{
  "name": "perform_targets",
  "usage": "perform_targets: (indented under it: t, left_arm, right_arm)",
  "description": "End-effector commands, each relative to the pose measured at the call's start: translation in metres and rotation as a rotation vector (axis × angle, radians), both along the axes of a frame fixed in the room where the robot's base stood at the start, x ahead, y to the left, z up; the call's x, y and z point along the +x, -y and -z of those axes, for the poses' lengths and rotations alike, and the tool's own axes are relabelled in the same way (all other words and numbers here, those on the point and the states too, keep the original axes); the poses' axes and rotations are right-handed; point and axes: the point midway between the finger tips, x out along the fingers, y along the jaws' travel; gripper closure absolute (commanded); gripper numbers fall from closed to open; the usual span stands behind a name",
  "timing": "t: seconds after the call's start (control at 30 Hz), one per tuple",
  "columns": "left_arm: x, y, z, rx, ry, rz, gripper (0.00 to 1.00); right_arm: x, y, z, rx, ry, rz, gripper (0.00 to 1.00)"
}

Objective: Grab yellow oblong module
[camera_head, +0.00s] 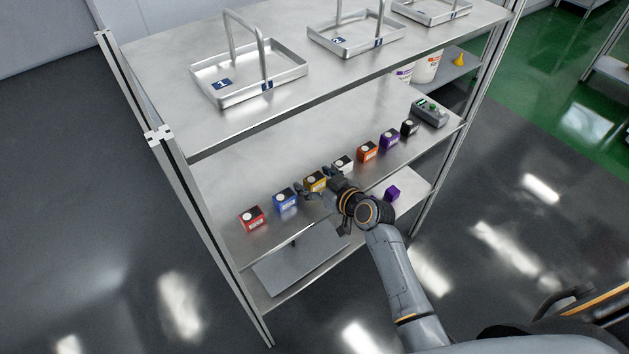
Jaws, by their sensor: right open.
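The yellow module (314,182) is a small block with a pale round top. It stands on the middle shelf between a blue and a white module. My right gripper (315,187) is open at the yellow module, with its fingers around or just in front of it; I cannot tell whether they touch it. The gripper hides part of the module's lower right side. My left gripper is not in view.
A red module (252,217) and blue module (286,200) stand to the left. White (344,164), orange (368,151), purple (390,139) and black (410,127) modules stand to the right. The upper shelf (165,75) with metal trays overhangs behind. A grey-green device (430,113) sits at the far right.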

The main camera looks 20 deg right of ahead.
Motion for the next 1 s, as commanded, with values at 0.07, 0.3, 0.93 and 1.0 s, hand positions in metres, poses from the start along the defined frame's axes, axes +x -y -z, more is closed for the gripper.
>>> perform_targets:
  t: [0.07,0.3,0.93,1.0]
  left_arm:
    - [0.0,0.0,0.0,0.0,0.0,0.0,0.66]
    - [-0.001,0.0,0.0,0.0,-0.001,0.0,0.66]
    - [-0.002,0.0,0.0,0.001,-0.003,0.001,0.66]
    - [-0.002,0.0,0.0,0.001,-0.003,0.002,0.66]
  right_arm:
    - [0.002,-0.001,0.001,0.001,0.0,0.0,0.25]
    - [0.002,-0.001,0.001,0.0,0.0,0.0,0.35]
    - [0.002,-0.001,-0.005,-0.002,0.003,-0.001,0.85]
    - [0.002,-0.001,-0.011,-0.002,0.004,-0.001,0.85]
